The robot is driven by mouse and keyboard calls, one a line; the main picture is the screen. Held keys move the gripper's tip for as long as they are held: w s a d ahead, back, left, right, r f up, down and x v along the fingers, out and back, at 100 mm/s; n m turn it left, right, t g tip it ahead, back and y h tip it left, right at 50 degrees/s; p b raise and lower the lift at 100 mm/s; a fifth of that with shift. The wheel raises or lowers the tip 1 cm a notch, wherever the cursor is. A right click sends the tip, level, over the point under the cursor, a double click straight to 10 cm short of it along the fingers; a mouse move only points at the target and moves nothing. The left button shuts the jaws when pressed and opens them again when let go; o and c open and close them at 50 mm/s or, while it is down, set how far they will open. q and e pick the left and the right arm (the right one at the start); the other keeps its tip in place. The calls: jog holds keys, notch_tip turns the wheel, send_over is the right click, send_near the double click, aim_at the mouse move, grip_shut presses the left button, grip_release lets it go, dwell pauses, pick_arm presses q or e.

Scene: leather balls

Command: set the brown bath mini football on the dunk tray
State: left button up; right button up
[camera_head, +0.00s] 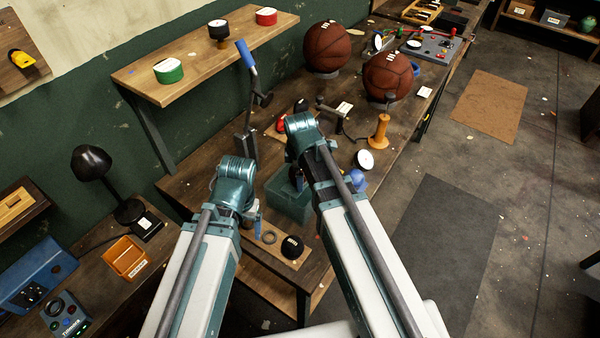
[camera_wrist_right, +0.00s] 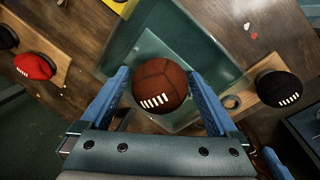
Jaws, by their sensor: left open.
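The brown mini football (camera_wrist_right: 160,85), with white laces, shows in the right wrist view over the floor of the open teal tub (camera_wrist_right: 205,32). The tub also shows in the head view (camera_head: 290,207), where my right arm hides the ball. My right gripper (camera_wrist_right: 162,75) is open, its blue fingers either side of the ball with slim gaps; I cannot tell whether the ball rests on the floor. My left gripper (camera_head: 257,222) is open and empty beside the tub's near left side. I cannot tell which item is the dunk tray.
A black mini football (camera_head: 292,247) sits on a wooden board with an empty ring (camera_head: 269,237). A red mini football (camera_wrist_right: 34,66) sits on another board.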

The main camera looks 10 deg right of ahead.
jog(key=shift+r, duration=0.1)
notch_tip(320, 180, up, 12)
jog(key=s+p, duration=0.2)
jog(key=p, duration=1)
jog(key=shift+s+a, duration=0.15)
jog(key=shift+a, duration=0.05)
jog(key=shift+f, duration=0.2)
jog(key=f+b, duration=0.4)
jog(key=w+f+b, duration=0.1)
jog(key=f+b, duration=0.2)
jog(key=b, duration=0.1)
jog(key=w+f+b, duration=0.1)
jog(key=f+b, duration=0.2)
jog(key=f, duration=0.1)
jog(key=shift+w+d+f+b, duration=0.2)
jog(key=shift+f+b, duration=0.1)
jog(key=shift+b, duration=0.1)
jog(key=shift+r, duration=0.15)
